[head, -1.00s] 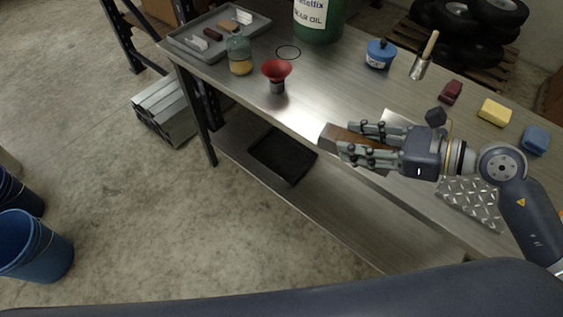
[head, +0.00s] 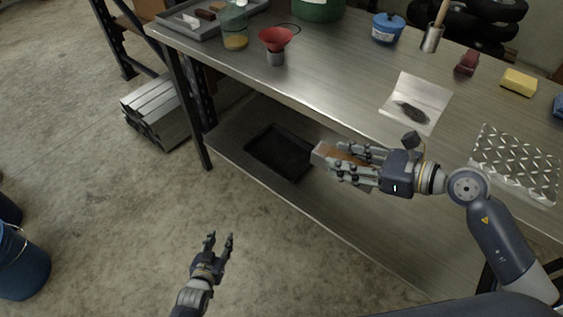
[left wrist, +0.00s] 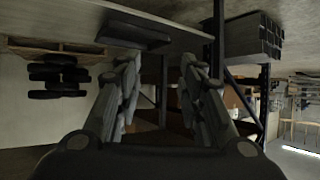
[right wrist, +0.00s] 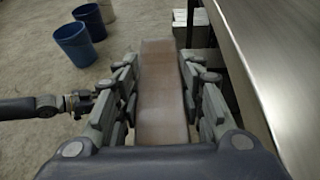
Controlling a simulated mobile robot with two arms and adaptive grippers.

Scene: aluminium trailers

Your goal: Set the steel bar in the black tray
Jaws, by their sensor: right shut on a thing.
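My right gripper (head: 355,165) is shut on the steel bar (head: 322,153), a rectangular bar with a brownish face. The bar also shows between the fingers in the right wrist view (right wrist: 163,95). It is held in the air by the front edge of the bench, to the right of the black tray. The black tray (head: 280,152) lies on the lower shelf under the bench top, and looks empty. It also shows upside down in the left wrist view (left wrist: 135,32). My left gripper (head: 219,238) is open and empty over the floor, left of the bench.
The steel bench top (head: 345,75) overhangs the lower shelf (head: 345,215). On it stand a red funnel (head: 275,40), a jar (head: 234,28), a blue tin (head: 387,28) and a tread plate (head: 515,163). Stacked metal profiles (head: 155,110) lie left of the bench leg. Blue buckets (head: 22,262) stand at left.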

